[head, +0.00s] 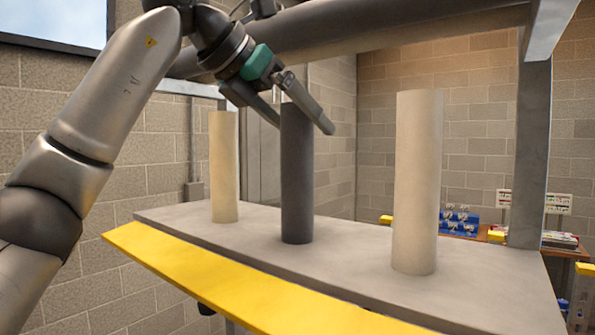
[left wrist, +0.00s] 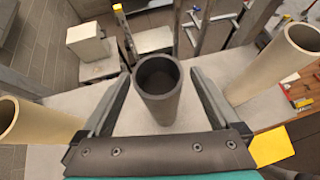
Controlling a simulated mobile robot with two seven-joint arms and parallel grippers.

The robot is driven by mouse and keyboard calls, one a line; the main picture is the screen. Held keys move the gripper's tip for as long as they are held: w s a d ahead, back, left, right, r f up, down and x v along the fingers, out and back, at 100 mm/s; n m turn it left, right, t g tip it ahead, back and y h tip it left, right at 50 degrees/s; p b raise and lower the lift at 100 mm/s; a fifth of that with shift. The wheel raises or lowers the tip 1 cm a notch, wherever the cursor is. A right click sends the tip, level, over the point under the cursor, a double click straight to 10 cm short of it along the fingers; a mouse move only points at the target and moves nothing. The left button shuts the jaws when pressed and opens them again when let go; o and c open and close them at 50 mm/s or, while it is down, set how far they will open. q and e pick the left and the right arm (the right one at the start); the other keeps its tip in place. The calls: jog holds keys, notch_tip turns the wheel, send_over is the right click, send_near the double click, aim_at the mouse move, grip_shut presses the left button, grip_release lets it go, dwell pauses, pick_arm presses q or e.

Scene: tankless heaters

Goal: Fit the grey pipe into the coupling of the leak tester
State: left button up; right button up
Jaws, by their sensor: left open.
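The grey pipe (head: 297,185) stands upright on a grey shelf (head: 345,255), between two cream pipes. In the left wrist view its open round top (left wrist: 158,78) faces the camera. My left gripper (head: 304,124) is open at the upper part of the grey pipe. In the left wrist view its two fingers lie on either side of the pipe, with a gap visible on both sides. The pipe is not gripped. I cannot make out the leak tester or its coupling in either view. My right gripper is not in view.
A cream pipe (head: 223,170) stands left of the grey one, and a thicker-looking one (head: 417,185) stands right. A yellow strip (head: 220,270) runs along the shelf's front edge. A grey post (head: 530,150) rises at the right. A table with blue bins (head: 460,222) stands behind.

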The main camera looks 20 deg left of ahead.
pick_arm(q)
jog(key=shift+c, duration=0.2)
grip_shut()
dwell(0.5)
